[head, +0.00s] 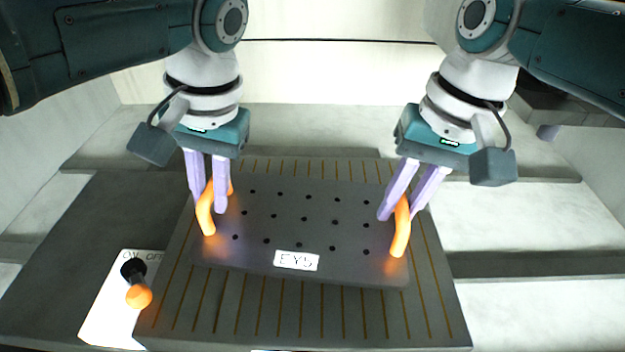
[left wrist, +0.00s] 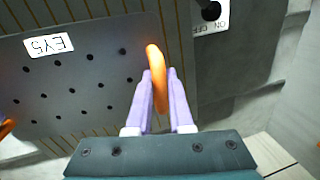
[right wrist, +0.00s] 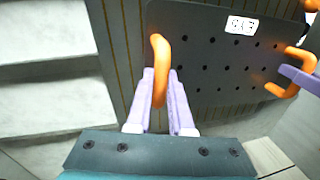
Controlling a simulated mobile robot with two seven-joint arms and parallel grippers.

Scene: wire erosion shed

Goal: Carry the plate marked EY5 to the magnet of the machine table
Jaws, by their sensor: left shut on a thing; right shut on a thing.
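The dark plate marked EY5 (head: 300,228) has rows of small holes, a white label at its near edge and an orange handle at each end. It lies over the striped magnet (head: 265,310) of the machine table; whether it touches the surface I cannot tell. My left gripper (head: 208,205) is shut on the left orange handle (left wrist: 155,60). My right gripper (head: 396,212) is shut on the right orange handle (right wrist: 160,60). The plate looks nearly level, turned slightly against the magnet's edges. The label also shows in both wrist views.
A white ON/OFF panel (head: 105,305) with an orange-knobbed lever (head: 138,292) stands left of the magnet, close to its near left corner. Pale stepped ledges (head: 540,220) lie to the right, and a pale wall is behind. Bare striped magnet surface shows in front of the plate.

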